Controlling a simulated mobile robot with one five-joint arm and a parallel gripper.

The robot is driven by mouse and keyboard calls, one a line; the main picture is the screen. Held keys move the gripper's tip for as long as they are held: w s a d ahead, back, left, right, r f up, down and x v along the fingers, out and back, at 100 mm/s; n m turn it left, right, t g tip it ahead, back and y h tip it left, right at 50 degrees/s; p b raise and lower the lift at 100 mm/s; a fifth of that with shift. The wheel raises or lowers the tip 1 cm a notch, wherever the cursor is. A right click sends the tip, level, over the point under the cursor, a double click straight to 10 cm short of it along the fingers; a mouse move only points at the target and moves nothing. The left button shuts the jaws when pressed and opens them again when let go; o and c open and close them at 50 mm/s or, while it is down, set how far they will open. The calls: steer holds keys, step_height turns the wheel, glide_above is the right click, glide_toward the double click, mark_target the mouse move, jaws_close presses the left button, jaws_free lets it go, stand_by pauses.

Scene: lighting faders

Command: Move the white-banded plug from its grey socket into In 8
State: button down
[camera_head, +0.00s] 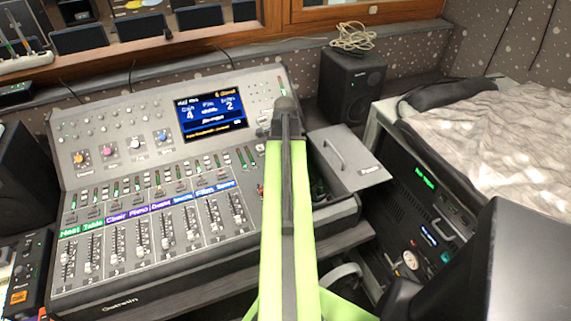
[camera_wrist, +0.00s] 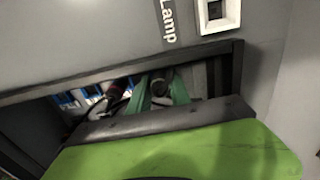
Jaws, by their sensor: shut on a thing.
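My gripper (camera_wrist: 160,93) shows in the wrist view as two green fingers reaching into a dark recess. They are shut on a dark rounded plug (camera_wrist: 160,82). Its band cannot be made out, so I cannot tell whether it is the white-banded one. Left of the fingers is another dark plug with some red (camera_wrist: 117,88), and pale cable-like shapes. Blue parts (camera_wrist: 75,98) show at the recess's left end. The grey socket and In 8 cannot be identified.
A grey panel marked Lamp (camera_wrist: 168,22) with a white-framed switch (camera_wrist: 217,12) lies above the recess. The recess has a dark edge close around my fingers. In the head view, the mixer (camera_head: 130,215) stands left of my arm, a grey handled lid (camera_head: 348,160) right.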

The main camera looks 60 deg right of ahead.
steer(key=shift+f+b, duration=0.65)
steer(key=shift+b, duration=0.05)
stand_by(2.2)
steer(key=c, duration=1.1)
jaws_free()
steer(key=shift+s+a, duration=0.1)
step_height(320, 180, up, 18)
steer(key=p, duration=1.7)
steer(key=shift+f+p, duration=0.2)
steer(key=shift+p, duration=0.15)
